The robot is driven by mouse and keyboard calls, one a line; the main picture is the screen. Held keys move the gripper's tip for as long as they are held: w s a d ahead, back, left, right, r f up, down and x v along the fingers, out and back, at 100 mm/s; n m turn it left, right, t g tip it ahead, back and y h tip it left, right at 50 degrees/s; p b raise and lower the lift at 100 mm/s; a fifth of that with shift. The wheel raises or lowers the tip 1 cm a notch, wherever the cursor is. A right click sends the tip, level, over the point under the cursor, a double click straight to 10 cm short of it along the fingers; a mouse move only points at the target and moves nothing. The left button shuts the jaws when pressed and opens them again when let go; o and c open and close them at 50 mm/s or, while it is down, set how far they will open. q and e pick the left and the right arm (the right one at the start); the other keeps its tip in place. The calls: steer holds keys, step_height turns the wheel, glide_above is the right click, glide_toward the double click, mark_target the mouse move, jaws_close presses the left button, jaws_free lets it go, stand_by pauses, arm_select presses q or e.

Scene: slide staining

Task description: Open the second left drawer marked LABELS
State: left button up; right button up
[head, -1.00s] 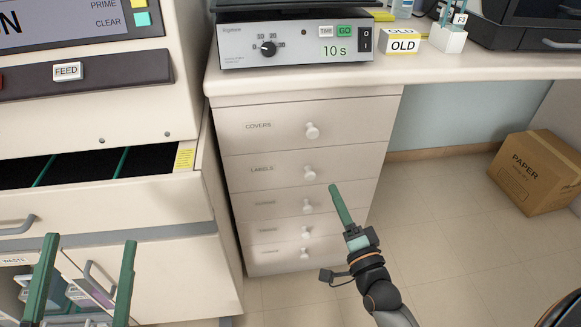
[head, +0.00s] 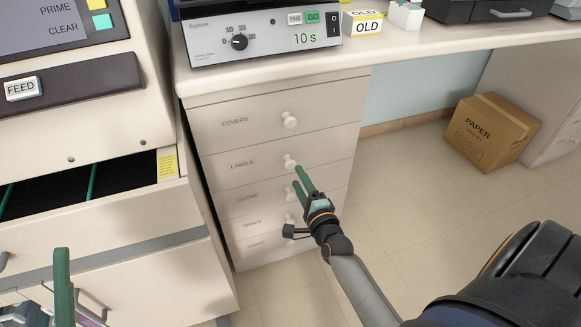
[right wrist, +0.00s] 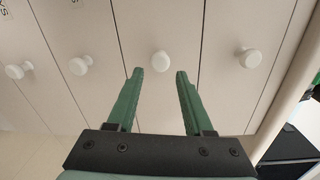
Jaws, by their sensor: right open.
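The LABELS drawer (head: 265,171) is the second from the top in the white drawer column in the head view. It is shut, and its round white knob (head: 290,161) faces me. My right gripper (head: 299,178) is open and empty, its green fingertips close to that knob. In the right wrist view the LABELS knob (right wrist: 161,61) shows just beyond the gap between the two fingertips (right wrist: 160,72); I cannot tell if they touch it. One green finger of my left gripper (head: 63,285) shows at the lower left; its opening is out of view.
The COVERS drawer (head: 250,118) is above, and more knobbed drawers are below. A counter with a dial instrument (head: 265,37) tops the column. A stainer with an open black-lined drawer (head: 130,178) stands left. A PAPER box (head: 490,130) sits on the floor at right.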

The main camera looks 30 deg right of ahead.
mark_target(292, 166)
steer(key=shift+x, duration=0.85)
steer(key=b+x, duration=0.1)
steer(key=x, duration=0.2)
steer(key=shift+w+f, duration=0.15)
steer(key=shift+w, duration=0.2)
arm_select(q)
steer(key=shift+s+d+r+m+h+b, duration=0.15)
steer(key=shift+s+m+h+b, duration=0.15)
steer(key=shift+s+m+h, duration=0.75)
arm_select(e)
steer(key=shift+w+d, duration=0.2)
steer(key=shift+w, duration=0.45)
arm_select(q)
steer(key=shift+w+n+g, duration=0.2)
steer(key=shift+n+g, duration=0.05)
steer(key=shift+g, duration=0.05)
arm_select(e)
jaws_close()
